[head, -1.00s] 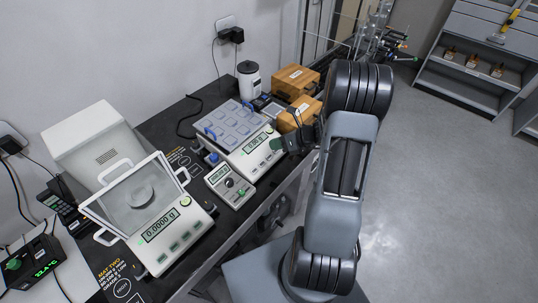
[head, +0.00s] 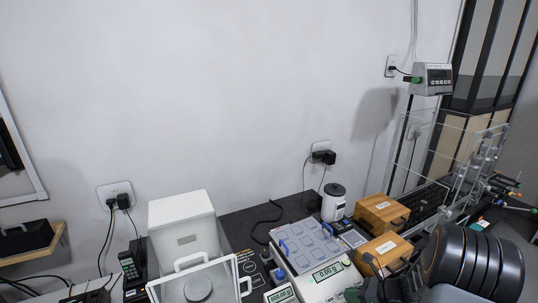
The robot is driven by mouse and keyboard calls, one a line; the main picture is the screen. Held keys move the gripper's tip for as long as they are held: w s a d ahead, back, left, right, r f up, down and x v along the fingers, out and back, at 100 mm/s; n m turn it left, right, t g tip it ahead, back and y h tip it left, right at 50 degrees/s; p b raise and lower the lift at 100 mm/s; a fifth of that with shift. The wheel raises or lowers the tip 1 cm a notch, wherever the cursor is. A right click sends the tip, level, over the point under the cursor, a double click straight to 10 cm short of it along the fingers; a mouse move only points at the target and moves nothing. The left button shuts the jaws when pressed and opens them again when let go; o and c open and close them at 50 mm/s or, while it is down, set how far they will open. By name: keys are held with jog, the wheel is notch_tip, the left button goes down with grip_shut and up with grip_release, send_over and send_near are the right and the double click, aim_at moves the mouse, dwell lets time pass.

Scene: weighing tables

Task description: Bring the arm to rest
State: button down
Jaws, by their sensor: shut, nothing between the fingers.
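My gripper (head: 356,294) shows only in part at the bottom edge of the head view, to the right of centre. Its green-tipped end is in front of the lower right corner of the balance with the blue-grey tray (head: 308,243). It looks shut, and I see nothing held in it. My dark ribbed arm joint fills the lower right corner. The rest of my arm is below the picture, and I cannot tell whether the gripper touches anything.
Wooden boxes (head: 383,212) and a white jar (head: 333,202) stand behind the gripper. A white balance housing (head: 183,232) with a clear shield is at left. A wire rack (head: 465,165) is at right. A grey device (head: 432,79) hangs on the wall.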

jog(key=s+a+r+n+h, duration=0.3)
jog(key=r+n, duration=0.3)
jog(key=n, duration=0.3)
jog(key=s+a+r+n+h, duration=0.3)
jog(key=s+r+n, duration=0.2)
jog(key=r+n, duration=0.2)
jog(key=s+a+r+n+h, duration=0.3)
jog(key=s+r+n, duration=0.2)
jog(key=n, duration=0.6)
jog(key=shift+a+r+g, duration=0.3)
jog(key=shift+r+g, duration=0.1)
jog(key=shift+r, duration=0.3)
jog(key=shift+d, duration=0.15)
